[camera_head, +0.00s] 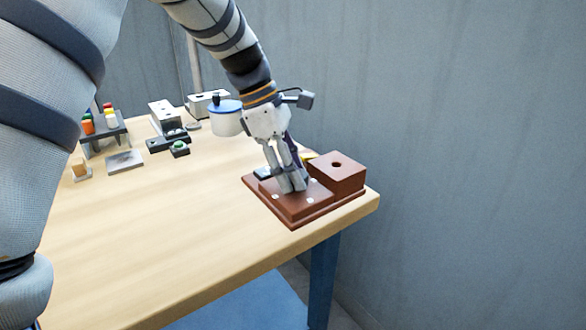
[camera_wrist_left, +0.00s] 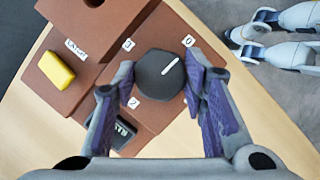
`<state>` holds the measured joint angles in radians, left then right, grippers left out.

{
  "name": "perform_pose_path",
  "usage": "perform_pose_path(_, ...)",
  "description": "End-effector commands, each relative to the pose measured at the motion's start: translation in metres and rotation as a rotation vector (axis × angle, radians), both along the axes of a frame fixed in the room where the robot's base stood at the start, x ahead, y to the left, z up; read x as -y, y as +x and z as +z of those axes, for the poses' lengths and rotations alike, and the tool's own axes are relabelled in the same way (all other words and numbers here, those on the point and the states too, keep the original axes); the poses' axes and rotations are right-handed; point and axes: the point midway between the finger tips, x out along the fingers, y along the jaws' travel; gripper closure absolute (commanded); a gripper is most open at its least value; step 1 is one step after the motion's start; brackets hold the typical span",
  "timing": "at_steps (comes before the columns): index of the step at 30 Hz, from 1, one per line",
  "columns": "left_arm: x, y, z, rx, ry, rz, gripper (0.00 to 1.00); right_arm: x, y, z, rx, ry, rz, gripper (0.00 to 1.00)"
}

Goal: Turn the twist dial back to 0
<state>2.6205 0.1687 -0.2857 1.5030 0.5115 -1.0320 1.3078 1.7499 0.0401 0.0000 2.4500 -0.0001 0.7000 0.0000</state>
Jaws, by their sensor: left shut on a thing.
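The twist dial (camera_wrist_left: 160,76) is a dark, many-sided knob on a reddish-brown board (camera_wrist_left: 100,72). Its white pointer line slants to the upper right, toward the label 0 (camera_wrist_left: 189,41). Other small white labels sit around the dial. My left gripper (camera_wrist_left: 160,82) is shut on the dial, one finger on each side. In the head view the left gripper (camera_head: 290,184) reaches down onto the board (camera_head: 296,217), and its fingers hide the dial. The right gripper does not show.
The board also carries a yellow block (camera_wrist_left: 55,70), a dark part with lettering (camera_wrist_left: 124,135) and a brown box with a hole (camera_head: 337,174). It sits near the table's right corner. A blue-lidded pot (camera_head: 227,121) and a coloured-peg rack (camera_head: 103,130) stand farther back. The table's front left is clear.

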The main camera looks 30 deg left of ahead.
Motion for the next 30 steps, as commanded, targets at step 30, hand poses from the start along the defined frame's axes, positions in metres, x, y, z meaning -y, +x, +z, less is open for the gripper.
perform_pose_path(30,-0.0001,-0.0002,0.0001,0.000,0.000,0.065,0.53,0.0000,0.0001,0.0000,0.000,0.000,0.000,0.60)
